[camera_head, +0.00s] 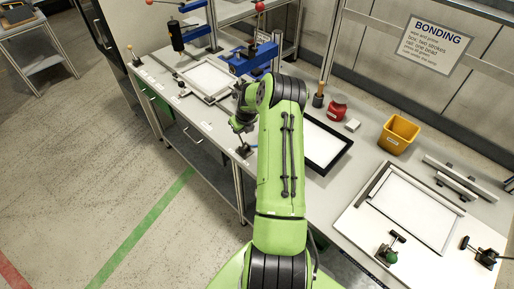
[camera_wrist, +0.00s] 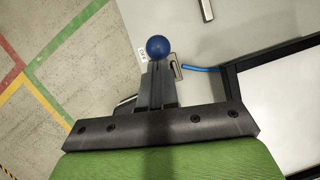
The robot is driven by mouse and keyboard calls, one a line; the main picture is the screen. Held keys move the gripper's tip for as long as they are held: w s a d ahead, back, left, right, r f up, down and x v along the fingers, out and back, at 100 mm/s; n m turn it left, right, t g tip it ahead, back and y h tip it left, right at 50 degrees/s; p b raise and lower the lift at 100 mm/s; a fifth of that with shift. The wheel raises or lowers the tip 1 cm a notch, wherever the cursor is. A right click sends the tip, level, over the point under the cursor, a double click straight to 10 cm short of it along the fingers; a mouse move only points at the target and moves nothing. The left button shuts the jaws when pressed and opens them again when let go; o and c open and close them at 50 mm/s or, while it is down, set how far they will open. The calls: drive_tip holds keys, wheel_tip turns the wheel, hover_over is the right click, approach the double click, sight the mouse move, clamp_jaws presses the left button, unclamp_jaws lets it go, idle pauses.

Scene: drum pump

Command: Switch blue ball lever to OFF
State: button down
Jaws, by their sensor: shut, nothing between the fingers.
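In the wrist view the blue ball (camera_wrist: 158,46) of the lever shows just beyond the fingertips of my gripper (camera_wrist: 157,66). My fingers are shut together with nothing between them. The ball looks close to the tips, but I cannot tell whether they touch. A metal plate (camera_wrist: 177,66) lies just right of the ball, and a small white label (camera_wrist: 142,54) with dark lettering lies on its left. The lever's stem is hidden behind the ball and fingers. In the head view my gripper (camera_head: 240,124) is over the bench's front edge; I cannot make out the blue ball there.
A black-framed white panel (camera_wrist: 232,82) lies right of my gripper. On the bench (camera_head: 212,118) stand blue presses (camera_head: 247,60), a red item (camera_head: 337,111) and a yellow bin (camera_head: 413,122). A green-ball lever (camera_head: 391,257) is at the front right. Floor left is clear.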

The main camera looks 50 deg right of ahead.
drive_tip(key=shift+w+f+b, duration=0.2)
drive_tip(key=shift+w+b, duration=0.1)
drive_tip(key=shift+w, duration=0.45)
drive_tip(key=shift+d, duration=0.1)
